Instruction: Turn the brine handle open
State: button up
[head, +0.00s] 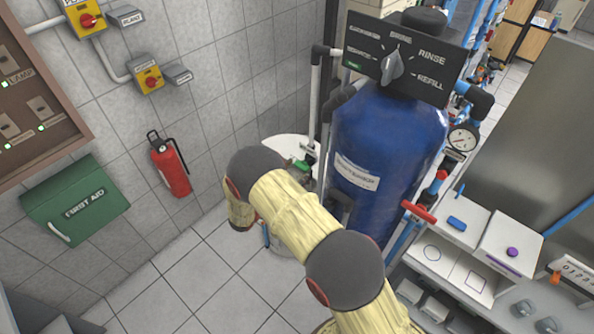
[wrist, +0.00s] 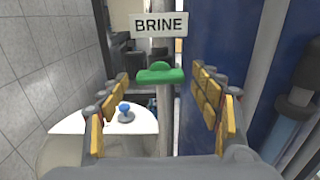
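The brine handle (wrist: 160,74) is a green bar with a raised middle. It lies crosswise over a grey vertical pipe, under a white plate reading BRINE (wrist: 159,24). In the head view the green handle (head: 302,164) shows small, left of the blue tank. My gripper (wrist: 161,82) is open, its yellow-padded fingers left and right of the handle with a gap on each side. Nothing is held between them. Whether the fingertips reach level with the handle or stop short of it I cannot tell. In the head view my arm hides the gripper.
The blue tank (head: 385,150) stands close on the right. A white round lid (wrist: 80,125) with a blue knob (wrist: 125,112) is below the handle at left. A tiled wall (wrist: 45,60) and a fire extinguisher (head: 171,166) are on the left. Floor is clear at lower left.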

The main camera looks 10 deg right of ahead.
jog(key=c, duration=1)
jog(key=shift+n, duration=0.3)
jog(key=n, duration=0.4)
jog(key=shift+r, duration=0.1)
jog(key=n+p, duration=0.1)
jog(key=n, duration=0.3)
jog(key=shift+n, duration=0.4)
jog(key=n+p, duration=0.1)
jog(key=n, duration=0.3)
jog(key=shift+n, duration=0.3)
jog(key=shift+n+p, duration=0.35)
jog(key=shift+n, duration=1.85)
